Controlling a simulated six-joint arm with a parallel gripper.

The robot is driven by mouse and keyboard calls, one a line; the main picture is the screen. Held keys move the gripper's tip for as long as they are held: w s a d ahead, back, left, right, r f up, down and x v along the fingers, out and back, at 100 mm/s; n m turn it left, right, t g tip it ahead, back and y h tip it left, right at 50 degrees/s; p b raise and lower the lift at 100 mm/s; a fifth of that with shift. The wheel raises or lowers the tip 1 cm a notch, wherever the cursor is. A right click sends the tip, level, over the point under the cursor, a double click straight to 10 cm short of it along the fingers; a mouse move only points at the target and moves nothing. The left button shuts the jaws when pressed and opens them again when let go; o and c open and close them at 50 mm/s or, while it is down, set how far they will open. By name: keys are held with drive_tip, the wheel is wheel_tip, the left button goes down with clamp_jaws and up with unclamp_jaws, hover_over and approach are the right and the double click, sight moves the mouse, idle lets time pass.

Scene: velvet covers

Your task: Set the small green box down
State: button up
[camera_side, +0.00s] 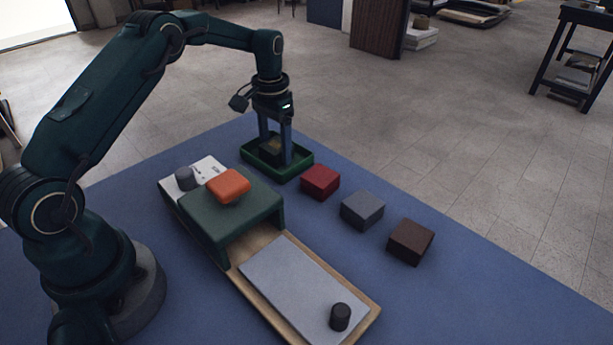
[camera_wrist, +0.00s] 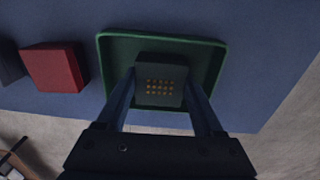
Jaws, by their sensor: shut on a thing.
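My gripper (camera_side: 276,148) points straight down at the green tray (camera_side: 296,172) on the far part of the blue table. It is shut on the small green box (camera_side: 268,150), which is mostly hidden between the fingers and within the tray's outline in the side view. In the wrist view, the box (camera_wrist: 160,72) is dark green with rows of gold dots on its upper face, and my gripper's fingers (camera_wrist: 160,88) flank it on both sides. The tray (camera_wrist: 112,50) surrounds it there. I cannot tell whether the box touches the tray floor.
A red block (camera_side: 320,182), a grey block (camera_side: 362,210) and a dark brown block (camera_side: 410,242) stand in a row right of the tray. Nearer, a wooden base (camera_side: 362,318) carries a green bridge-shaped cover (camera_side: 232,212) with an orange piece (camera_side: 228,185) on top. A black knob (camera_side: 340,317) stands on its grey plate.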

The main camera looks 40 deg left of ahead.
drive_tip(key=o, duration=1.4)
drive_tip(key=shift+f, duration=0.15)
drive_tip(key=shift+c, duration=0.2)
wheel_tip(320, 180, up, 11)
wheel_tip(320, 180, up, 8)
drive_tip(key=r+t, duration=0.1)
drive_tip(key=t, duration=0.1)
hover_over(276, 144)
drive_tip(key=s+d, duration=0.4)
drive_tip(key=d, duration=0.1)
drive_tip(key=s+d+f+t, duration=0.1)
drive_tip(key=s+d, duration=0.1)
drive_tip(key=s, duration=0.4)
drive_tip(key=s+d+f+t, duration=0.1)
drive_tip(key=s+d+f, duration=0.1)
drive_tip(key=s, duration=0.4)
drive_tip(key=s+d+f+t, duration=0.1)
drive_tip(key=s+d+f, duration=0.1)
drive_tip(key=s, duration=0.4)
drive_tip(key=shift+s+d+t, duration=0.3)
drive_tip(key=shift+s+d, duration=0.05)
drive_tip(key=shift+d, duration=0.15)
